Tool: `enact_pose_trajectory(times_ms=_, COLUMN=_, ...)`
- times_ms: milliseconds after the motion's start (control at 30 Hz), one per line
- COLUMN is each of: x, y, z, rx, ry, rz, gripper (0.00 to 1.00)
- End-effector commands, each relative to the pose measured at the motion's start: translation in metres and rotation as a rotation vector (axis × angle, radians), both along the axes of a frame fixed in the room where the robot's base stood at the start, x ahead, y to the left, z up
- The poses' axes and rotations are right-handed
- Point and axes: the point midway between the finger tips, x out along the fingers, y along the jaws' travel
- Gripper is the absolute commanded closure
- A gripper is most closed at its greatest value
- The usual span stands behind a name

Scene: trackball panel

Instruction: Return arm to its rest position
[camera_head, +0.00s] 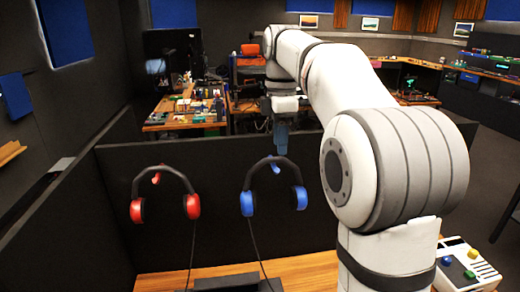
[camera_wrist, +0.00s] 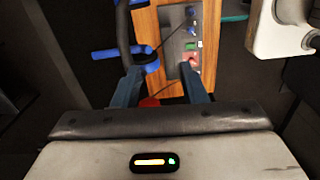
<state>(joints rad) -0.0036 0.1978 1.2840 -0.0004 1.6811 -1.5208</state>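My arm reaches forward over the desk in the head view and is bent, with its end above the dark partition. My gripper (camera_head: 281,148) points down just above the headband of the blue headphones (camera_head: 247,203). In the wrist view my gripper (camera_wrist: 159,72) shows two fingers spread apart with nothing held between them. The blue headphones (camera_wrist: 105,53) also show there, close by the left finger; I cannot tell whether they touch. A grey panel (camera_wrist: 175,42) shows beyond the fingers in the wrist view.
Red headphones (camera_head: 137,210) hang on the partition (camera_head: 120,180) left of the blue ones. Their cables run down to the wooden desk (camera_head: 310,268). Cluttered workbenches stand behind the partition. Open air lies above the partition around my wrist.

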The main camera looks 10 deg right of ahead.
Motion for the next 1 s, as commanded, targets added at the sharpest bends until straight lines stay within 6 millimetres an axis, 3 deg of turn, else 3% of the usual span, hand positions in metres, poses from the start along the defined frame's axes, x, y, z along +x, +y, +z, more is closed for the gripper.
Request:
enact_pose_trajectory(times_ms=167, x=-0.046, y=0.000, z=-0.017, rx=0.000, ry=-0.056, rz=-0.258, gripper=0.61)
enact_pose_trajectory(times_ms=267, x=-0.079, y=-0.001, z=-0.038, rx=0.012, ry=-0.100, rz=-0.476, gripper=0.61)
enact_pose_trajectory(times_ms=600, x=-0.191, y=-0.002, z=-0.134, rx=0.123, ry=-0.225, rz=-1.193, gripper=0.61)
enact_pose_trajectory(times_ms=800, x=-0.231, y=-0.002, z=-0.178, rx=0.188, ry=-0.253, rz=-1.448, gripper=0.61)
enact_pose_trajectory(times_ms=1000, x=-0.240, y=-0.002, z=-0.189, rx=0.206, ry=-0.257, rz=-1.514, gripper=0.61)
